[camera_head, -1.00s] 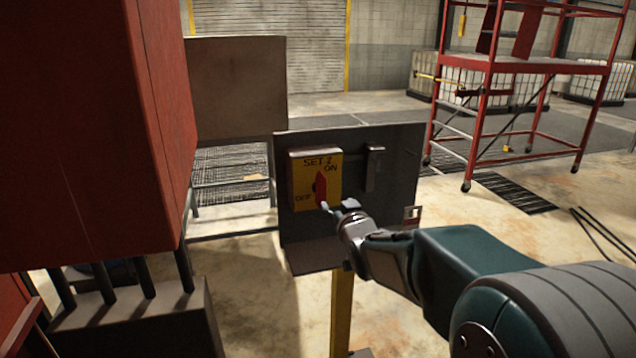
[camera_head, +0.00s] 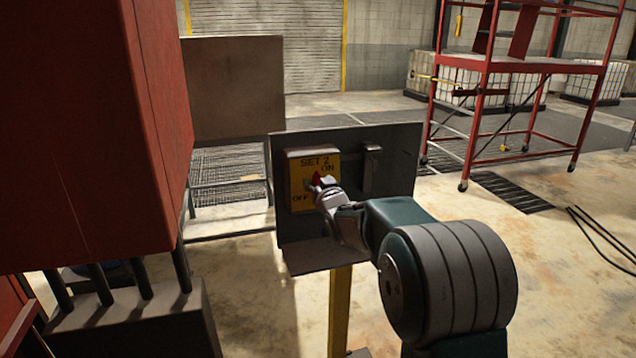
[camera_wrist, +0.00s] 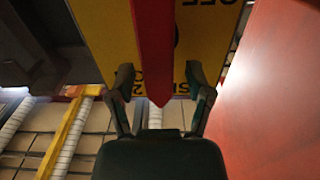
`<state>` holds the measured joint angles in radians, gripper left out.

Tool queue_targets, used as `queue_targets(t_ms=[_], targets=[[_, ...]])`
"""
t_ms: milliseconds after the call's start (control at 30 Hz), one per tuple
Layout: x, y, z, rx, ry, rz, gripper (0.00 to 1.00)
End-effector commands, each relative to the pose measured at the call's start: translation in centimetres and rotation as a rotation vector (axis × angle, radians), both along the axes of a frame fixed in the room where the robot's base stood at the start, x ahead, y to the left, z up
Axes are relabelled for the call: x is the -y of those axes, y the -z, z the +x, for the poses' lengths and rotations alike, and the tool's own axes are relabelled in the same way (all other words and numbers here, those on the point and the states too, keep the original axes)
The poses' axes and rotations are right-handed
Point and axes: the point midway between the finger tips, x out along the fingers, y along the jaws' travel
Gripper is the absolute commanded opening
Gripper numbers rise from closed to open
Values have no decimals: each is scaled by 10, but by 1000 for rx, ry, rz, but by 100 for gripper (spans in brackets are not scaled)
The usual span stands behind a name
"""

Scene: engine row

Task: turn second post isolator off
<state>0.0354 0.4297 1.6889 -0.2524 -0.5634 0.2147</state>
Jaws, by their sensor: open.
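The second post isolator is a yellow plate (camera_head: 300,172) marked "SET 2", "ON" and "OFF" on a grey panel. Its red handle (camera_head: 327,181) is mostly hidden behind my gripper (camera_head: 317,187) in the head view. In the wrist view the plate (camera_wrist: 108,38) appears upside down, and the long red handle (camera_wrist: 154,45) points toward the "SET 2" lettering. My gripper (camera_wrist: 160,76) is open, with one finger on each side of the handle's pointed end. Gaps show between the fingers and the handle, so it is not clamped.
The grey panel (camera_head: 398,190) stands on a yellow post (camera_head: 340,305). A grey bracket (camera_head: 371,170) sits right of the plate. A large red cabinet (camera_head: 95,130) fills the left. A red scaffold (camera_head: 520,65) stands behind on the right, with open floor before it.

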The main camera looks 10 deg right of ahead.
Motion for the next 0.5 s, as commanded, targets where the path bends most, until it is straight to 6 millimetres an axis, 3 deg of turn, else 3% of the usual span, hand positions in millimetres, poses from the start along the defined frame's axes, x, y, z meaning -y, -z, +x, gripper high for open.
queue_targets(t_ms=[267,300,433,500], targets=[[0,0,3,-1,0,0,66],[0,0,3,-1,0,0,61],[0,0,2,-1,0,0,3],[0,0,3,-1,0,0,0]])
